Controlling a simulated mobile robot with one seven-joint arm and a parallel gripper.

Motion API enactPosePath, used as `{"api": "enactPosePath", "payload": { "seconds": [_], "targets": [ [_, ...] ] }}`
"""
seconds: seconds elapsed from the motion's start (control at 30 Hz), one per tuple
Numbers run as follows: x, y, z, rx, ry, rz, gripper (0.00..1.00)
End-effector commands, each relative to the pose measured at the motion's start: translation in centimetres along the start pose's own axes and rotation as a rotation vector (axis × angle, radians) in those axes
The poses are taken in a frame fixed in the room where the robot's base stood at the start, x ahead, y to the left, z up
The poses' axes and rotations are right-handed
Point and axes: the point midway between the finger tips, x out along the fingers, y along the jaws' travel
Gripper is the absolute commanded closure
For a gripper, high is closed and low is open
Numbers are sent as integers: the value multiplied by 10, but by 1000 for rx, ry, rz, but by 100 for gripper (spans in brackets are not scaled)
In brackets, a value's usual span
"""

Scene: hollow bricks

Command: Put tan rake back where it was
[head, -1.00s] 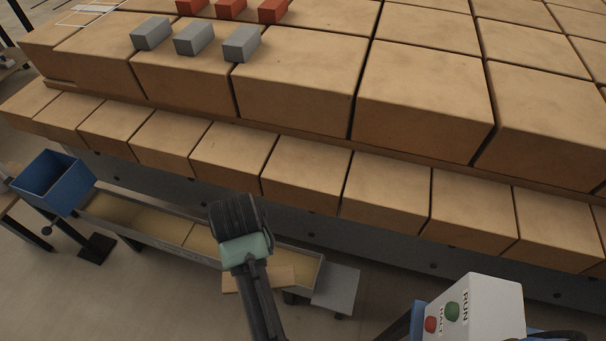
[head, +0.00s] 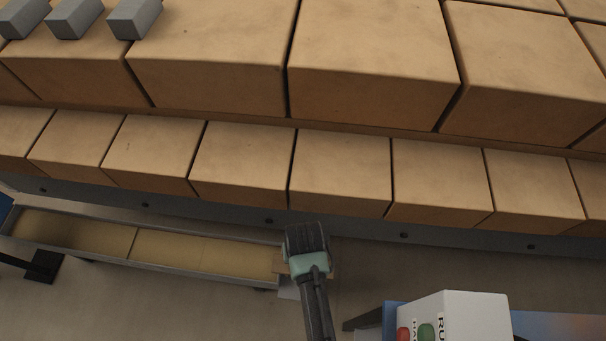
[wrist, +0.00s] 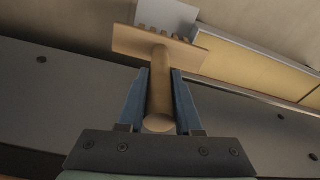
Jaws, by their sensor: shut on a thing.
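The tan rake (wrist: 160,85) is in my gripper (wrist: 160,92) in the wrist view. Its round handle lies between the two blue fingers. Its wide toothed head (wrist: 150,44) points away from the gripper, over the floor near a long tray. The long grey tray (head: 222,274) with a pale tan filling lies low along the machine's side, just left of my gripper.
Large tan bricks (head: 375,70) fill the deck above, with a lower row (head: 340,170) in front. Grey blocks (head: 135,18) stand at upper left. A white control box (head: 462,318) with red and green buttons is at bottom right. Open floor (head: 170,310) lies in front of the tray.

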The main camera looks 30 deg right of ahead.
Motion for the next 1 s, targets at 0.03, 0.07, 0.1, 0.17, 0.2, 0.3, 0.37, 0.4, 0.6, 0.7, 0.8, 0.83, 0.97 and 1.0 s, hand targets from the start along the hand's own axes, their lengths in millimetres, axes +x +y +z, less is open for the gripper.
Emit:
{"api": "enactPosePath", "payload": {
  "seconds": [0.03, 0.07, 0.1, 0.17, 0.2, 0.3, 0.37, 0.4, 0.6, 0.7, 0.8, 0.83, 0.97, 1.0],
  "targets": [
    [8, 0, 1, 0, 0, 0, 100],
    [12, 0, 1, 0, 0, 0, 100],
    [19, 0, 2, 0, -1, 0, 100],
    [28, 0, 3, 0, 0, 0, 100],
    [32, 0, 4, 0, -1, 0, 100],
    [33, 0, 3, -1, 2, 0, 100],
    [32, 0, 3, -1, 2, 0, 100],
    [32, 0, 3, -1, 1, 0, 100],
    [36, 0, 4, -1, 1, 0, 100],
    [39, 0, 4, -1, 1, 0, 100],
    [42, 0, 5, -1, 0, 0, 100],
    [43, 0, 5, -1, 0, 0, 100],
    [43, 0, 5, -1, 0, 0, 50],
    [43, 0, 5, -1, 0, 0, 43]
  ]
}}
